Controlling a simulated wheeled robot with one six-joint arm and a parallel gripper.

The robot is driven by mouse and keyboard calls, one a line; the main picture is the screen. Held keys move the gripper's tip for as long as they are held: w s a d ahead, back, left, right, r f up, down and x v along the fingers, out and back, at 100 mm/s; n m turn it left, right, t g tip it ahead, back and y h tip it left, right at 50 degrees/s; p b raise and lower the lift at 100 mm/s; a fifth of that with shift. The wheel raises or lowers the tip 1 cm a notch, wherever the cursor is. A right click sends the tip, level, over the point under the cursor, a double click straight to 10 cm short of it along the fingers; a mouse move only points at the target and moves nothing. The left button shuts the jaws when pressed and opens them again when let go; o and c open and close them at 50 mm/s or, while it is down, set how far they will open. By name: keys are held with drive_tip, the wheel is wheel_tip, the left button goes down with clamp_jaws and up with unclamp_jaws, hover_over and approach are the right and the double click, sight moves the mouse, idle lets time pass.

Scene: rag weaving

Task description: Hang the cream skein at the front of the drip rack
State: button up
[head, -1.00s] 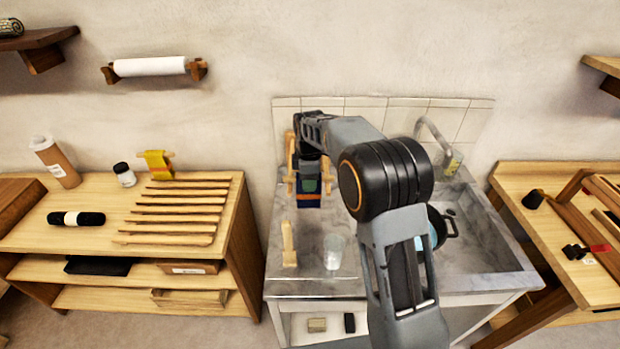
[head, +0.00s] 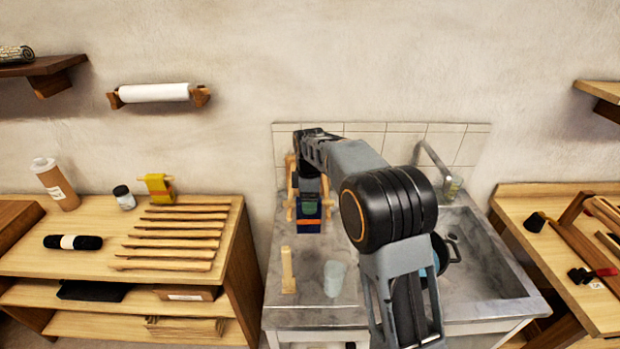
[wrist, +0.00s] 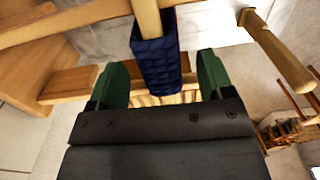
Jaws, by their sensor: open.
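The drip rack is a light wooden frame (head: 290,190) at the back left of the marble counter. In the wrist view its wooden bar (wrist: 60,25) crosses the top. A navy skein (wrist: 155,65) hangs there over a wooden peg (wrist: 147,18). My gripper (wrist: 163,68) is open, with one green finger on each side of the navy skein. A cream ribbed strip (wrist: 165,98) shows low between the fingers, mostly hidden by the gripper; I cannot tell whether it is the cream skein. In the head view the gripper (head: 308,208) is small and partly hidden by my arm.
A wooden post (head: 287,270) and a clear cup (head: 334,278) stand at the counter's front. A sink with a faucet (head: 437,160) lies to the right. A wooden shelf unit with a slatted rack (head: 180,228) stands left, and another wooden table (head: 560,230) right.

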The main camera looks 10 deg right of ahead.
wheel_tip(320, 180, up, 12)
drive_tip(key=shift+f, duration=0.15)
idle(0.3)
drive_tip(key=f+m, duration=0.4)
drive_tip(key=m, duration=0.1)
drive_tip(key=shift+s+d+f, duration=0.1)
drive_tip(key=shift+s+f, duration=0.05)
drive_tip(key=shift+s, duration=0.15)
drive_tip(key=s+d+m+t, duration=0.1)
drive_tip(key=s+d+m, duration=0.1)
drive_tip(key=s, duration=0.6)
drive_tip(key=s+d+f+m+t, duration=0.1)
drive_tip(key=s+d+m, duration=0.2)
drive_tip(key=s, duration=0.6)
drive_tip(key=s+d+f+m+t, duration=0.1)
drive_tip(key=s+d+m+t, duration=0.1)
drive_tip(key=s+m, duration=0.4)
drive_tip(key=s, duration=0.2)
drive_tip(key=shift+s+d, duration=0.25)
drive_tip(key=shift+s, duration=0.1)
